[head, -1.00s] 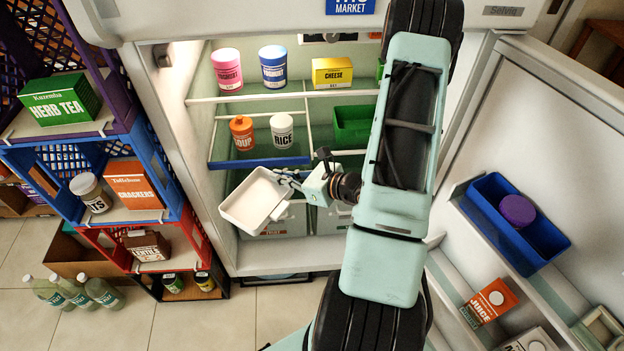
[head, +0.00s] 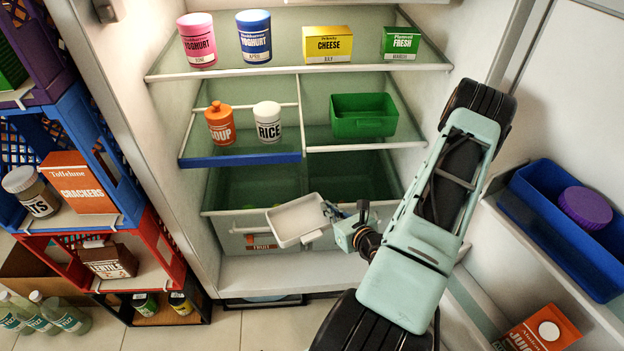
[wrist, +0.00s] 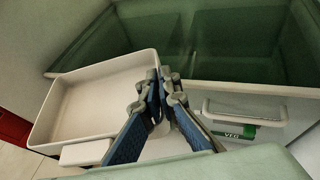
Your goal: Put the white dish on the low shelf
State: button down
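My gripper (head: 333,211) is shut on the right wall of the white dish (head: 297,221), in front of the fridge drawers. In the wrist view, the dish (wrist: 95,100) is empty and extends left from the blue-padded fingers (wrist: 163,80). Inside the fridge, the lower shelf is above the dish. Its left part has a blue front edge (head: 240,160) and holds an orange soup jar (head: 219,124) and a white rice jar (head: 267,122). Its right part has a white edge (head: 367,147) and holds a green tray (head: 363,115).
The upper shelf (head: 300,72) holds two yoghurt jars, a cheese box (head: 327,44) and a green box (head: 400,43). Two drawers (head: 235,228) lie below. The open door holds a blue bin (head: 560,240). Stacked crates (head: 70,150) stand left.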

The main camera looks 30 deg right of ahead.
jog(key=b, duration=0.4)
send_over(322, 183)
jog(key=shift+w, duration=0.15)
jog(key=shift+f+b, duration=0.65)
jog(key=shift+f, duration=1)
jog(key=shift+f, duration=0.15)
jog(key=c, duration=2.2)
grip_release()
jog(key=shift+o, duration=0.2)
jog(key=shift+r, duration=0.25)
jog(key=p+v, duration=0.3)
jog(key=v, duration=0.9)
jog(key=shift+d+f, duration=0.15)
